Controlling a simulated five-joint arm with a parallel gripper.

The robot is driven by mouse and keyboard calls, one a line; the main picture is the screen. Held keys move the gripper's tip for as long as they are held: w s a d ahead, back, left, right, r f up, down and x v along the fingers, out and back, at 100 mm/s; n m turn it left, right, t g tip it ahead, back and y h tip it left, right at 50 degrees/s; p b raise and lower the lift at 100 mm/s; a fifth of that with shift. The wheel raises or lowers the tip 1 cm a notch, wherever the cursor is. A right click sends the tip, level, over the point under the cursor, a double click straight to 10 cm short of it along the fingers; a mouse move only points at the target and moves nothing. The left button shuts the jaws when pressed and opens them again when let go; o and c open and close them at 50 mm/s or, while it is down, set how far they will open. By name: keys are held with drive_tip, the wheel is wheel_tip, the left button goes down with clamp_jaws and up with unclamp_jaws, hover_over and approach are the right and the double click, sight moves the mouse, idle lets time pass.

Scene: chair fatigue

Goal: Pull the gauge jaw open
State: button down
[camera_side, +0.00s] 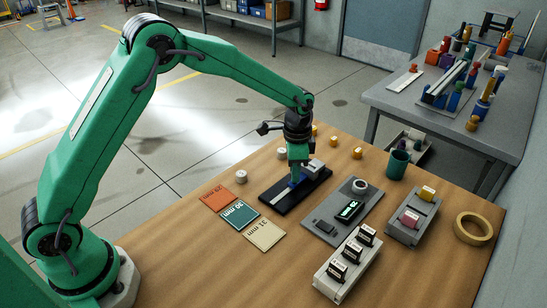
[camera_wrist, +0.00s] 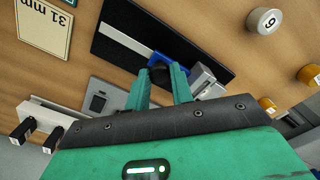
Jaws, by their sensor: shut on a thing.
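The gauge lies on a black base (camera_side: 276,201), with a pale rail (camera_wrist: 124,41) along it. Its blue sliding jaw (camera_wrist: 157,58) sits toward the end with the grey block (camera_wrist: 207,80); I cannot tell whether they touch. In the side view the blue jaw (camera_side: 294,184) shows just below my gripper, and the grey block (camera_side: 315,167) is right of it. My gripper (camera_side: 296,178) points down at the gauge. In the wrist view my gripper (camera_wrist: 161,82) has its fingers around a dark knob (camera_wrist: 160,74) on the blue jaw, partly hidden by the fingers.
A grey panel with a lit readout (camera_side: 349,209) stands right of the gauge. Orange, green and cream cards (camera_side: 264,235) lie to its left.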

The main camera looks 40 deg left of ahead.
drive_tip(key=shift+s, duration=2.1)
drive_tip(key=c, duration=1.2)
unclamp_jaws()
drive_tip(key=shift+w+r, duration=0.1)
drive_tip(key=shift+r, duration=0.6)
wheel_tip(320, 180, up, 6)
drive_tip(key=shift+r, duration=0.2)
